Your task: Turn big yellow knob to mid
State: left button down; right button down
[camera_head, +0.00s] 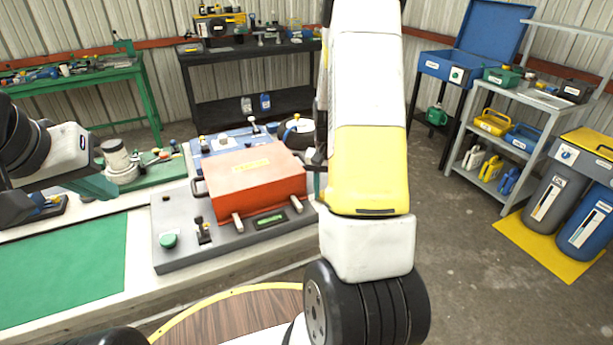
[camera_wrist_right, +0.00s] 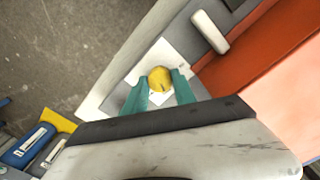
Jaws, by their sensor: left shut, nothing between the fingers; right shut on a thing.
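The big yellow knob (camera_wrist_right: 160,77) shows in the right wrist view on a white plate beside the grey panel's edge. My right gripper (camera_wrist_right: 160,90) has its two teal fingers on either side of the knob, closed on it. A dark mark shows on the knob, but its exact setting is hard to read. In the head view my right arm hides the knob and nearly all of the right gripper. My left gripper (camera_head: 98,187) is at the left of the head view, shut and empty, above the bench and away from the knob.
An orange-red box (camera_head: 257,181) stands on a grey panel (camera_head: 180,260) with a green button (camera_head: 168,240). A green mat (camera_head: 70,270) lies on the bench at left.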

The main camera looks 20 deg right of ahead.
dwell(0.3)
jog(key=c, duration=1)
grip_release()
jog(key=shift+r, duration=3.9)
jog(key=shift+a+r, duration=0.15)
jog(key=shift+r, duration=0.05)
jog(key=s+a+r+n+t, duration=0.2)
jog(key=s+a+r, duration=0.3)
jog(key=s+r, duration=0.1)
jog(key=s+a+r+n+t+y, duration=0.1)
jog(key=s+a+r+n+t, duration=0.1)
jog(key=s+a+r, duration=0.4)
jog(key=s+a+r+n+t+y, duration=0.1)
jog(key=s+a+r+n+t, duration=0.1)
jog(key=s+a+r, duration=0.3)
jog(key=shift+s+a+r, duration=0.1)
jog(key=shift+s+r, duration=0.3)
jog(key=shift+r, duration=0.2)
jog(key=shift+s+a+r, duration=0.1)
jog(key=shift+s+r, duration=0.25)
jog(key=shift+r, duration=0.25)
